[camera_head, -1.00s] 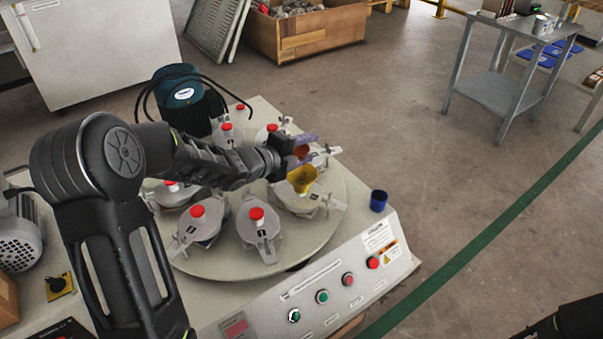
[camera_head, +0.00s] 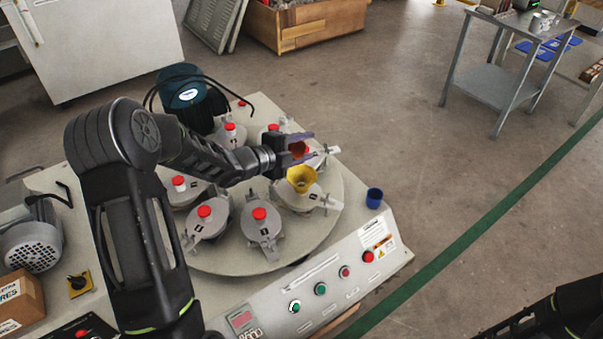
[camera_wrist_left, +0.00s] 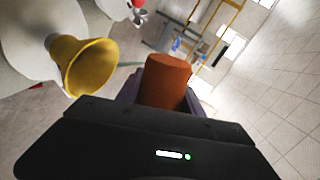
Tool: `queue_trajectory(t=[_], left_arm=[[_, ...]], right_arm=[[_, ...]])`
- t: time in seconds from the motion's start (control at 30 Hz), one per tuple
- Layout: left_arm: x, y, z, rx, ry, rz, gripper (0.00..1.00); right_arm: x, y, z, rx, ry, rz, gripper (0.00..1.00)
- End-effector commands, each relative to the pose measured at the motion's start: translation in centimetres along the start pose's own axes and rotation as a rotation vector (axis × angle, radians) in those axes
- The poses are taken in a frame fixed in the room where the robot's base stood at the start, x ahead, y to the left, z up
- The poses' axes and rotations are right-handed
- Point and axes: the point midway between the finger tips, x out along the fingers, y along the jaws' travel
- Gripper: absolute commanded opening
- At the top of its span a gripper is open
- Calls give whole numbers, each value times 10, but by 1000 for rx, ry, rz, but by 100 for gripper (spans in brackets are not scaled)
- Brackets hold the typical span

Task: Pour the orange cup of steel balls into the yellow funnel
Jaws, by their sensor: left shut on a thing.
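The yellow funnel (camera_head: 301,179) stands on one of the jars of the round turntable (camera_head: 215,262). It also shows at the left in the left wrist view (camera_wrist_left: 84,66). My left gripper (camera_head: 303,149) is shut on the orange cup (camera_head: 298,150), just behind and above the funnel. In the left wrist view the cup (camera_wrist_left: 166,80) sits between the fingers, beside the funnel and apart from it. The cup looks tilted in the head view. I cannot make out any steel balls. My right arm (camera_head: 550,312) shows at the lower right corner, its fingers out of view.
Several lidded jars with red knobs (camera_head: 260,214) ring the turntable. A blue cup (camera_head: 374,198) stands at the machine's right edge, above the button panel (camera_head: 320,289). A blue-green motor (camera_head: 181,86) with cables stands behind.

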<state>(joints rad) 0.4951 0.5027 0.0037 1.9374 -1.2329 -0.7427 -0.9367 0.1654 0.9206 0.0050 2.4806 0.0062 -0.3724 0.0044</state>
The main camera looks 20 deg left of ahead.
Motion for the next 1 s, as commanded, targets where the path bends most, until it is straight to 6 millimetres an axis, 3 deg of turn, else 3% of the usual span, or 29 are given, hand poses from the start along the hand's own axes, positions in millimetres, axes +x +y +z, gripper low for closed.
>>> queue_trajectory(t=[0.27,0.53,0.8,1.0], left_arm=[[0,-2,0,-10,3,-1,0],[-1,-5,2,-99,35,-1,0],[1,-2,8,-358,131,1,0],[4,4,16,-580,216,-1,0]], right_arm=[[-4,-1,0,0,-1,0,36],[-25,-9,3,-3,-11,-2,36],[-50,-26,11,-16,-33,-13,36],[-50,-27,14,-19,-39,-15,36]])
